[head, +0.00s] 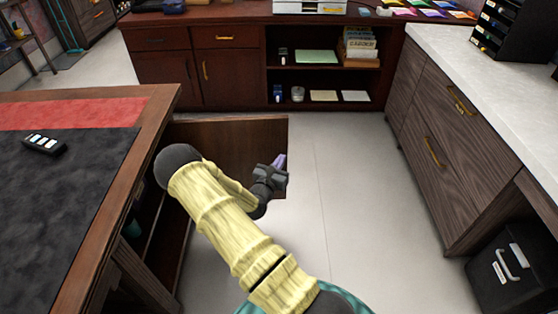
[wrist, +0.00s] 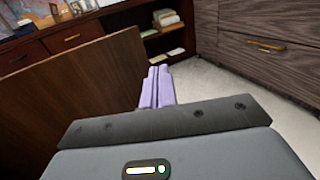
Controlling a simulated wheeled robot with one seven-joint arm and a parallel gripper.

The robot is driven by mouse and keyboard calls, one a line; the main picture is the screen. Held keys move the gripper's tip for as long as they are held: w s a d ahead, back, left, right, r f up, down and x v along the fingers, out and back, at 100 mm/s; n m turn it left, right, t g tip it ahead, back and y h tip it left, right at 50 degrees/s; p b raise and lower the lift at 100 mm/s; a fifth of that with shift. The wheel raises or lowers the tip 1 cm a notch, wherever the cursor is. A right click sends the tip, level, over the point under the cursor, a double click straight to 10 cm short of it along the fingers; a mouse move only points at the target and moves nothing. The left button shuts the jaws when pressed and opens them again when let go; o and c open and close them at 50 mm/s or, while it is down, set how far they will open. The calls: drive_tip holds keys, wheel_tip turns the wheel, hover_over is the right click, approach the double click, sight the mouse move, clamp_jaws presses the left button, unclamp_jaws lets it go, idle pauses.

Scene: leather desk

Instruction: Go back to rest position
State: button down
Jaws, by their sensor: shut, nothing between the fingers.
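My gripper (head: 279,161) is at the middle of the head view, at the end of my bent, yellow-covered arm. It is beside the right end of an open wooden door panel (head: 230,131) on the desk. In the wrist view my gripper's two lilac fingers (wrist: 157,87) are together with nothing between them. The door panel (wrist: 85,85) shows left of the fingers there. I cannot tell whether the gripper touches it.
The leather-topped desk (head: 75,190) is on the left, with a small remote-like object (head: 44,144) on it. A dark cabinet with shelves (head: 230,66) stands at the back. Grey wood drawers (head: 440,130) and a black bin (head: 510,268) are on the right. The floor (head: 350,180) between is clear.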

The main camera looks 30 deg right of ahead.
drive_tip(key=s+a+r+m+g+y, duration=0.2)
drive_tip(key=s+r+m+g, duration=0.1)
drive_tip(key=s+m+g, duration=0.4)
drive_tip(key=s+a+r+m+g+y, duration=0.1)
drive_tip(key=s+r+m+g, duration=0.2)
drive_tip(key=s+m+g, duration=0.45)
drive_tip(key=s+a+r+m+t+y, duration=0.2)
drive_tip(key=s+a+r+m+y, duration=0.15)
drive_tip(key=a, duration=0.35)
drive_tip(key=s+a+r+m+t+y, duration=0.2)
drive_tip(key=a+m+y, duration=0.15)
drive_tip(key=a, duration=0.25)
drive_tip(key=s+a+r+m+t+y, duration=0.2)
drive_tip(key=a+m+y, duration=0.15)
drive_tip(key=a, duration=0.35)
wheel_tip(320, 180, up, 27)
drive_tip(key=a+y+p, duration=0.1)
drive_tip(key=p, duration=2.5)
drive_tip(key=shift+a+r+t, duration=0.15)
drive_tip(key=shift+a+t, duration=0.05)
drive_tip(key=shift+t, duration=0.15)
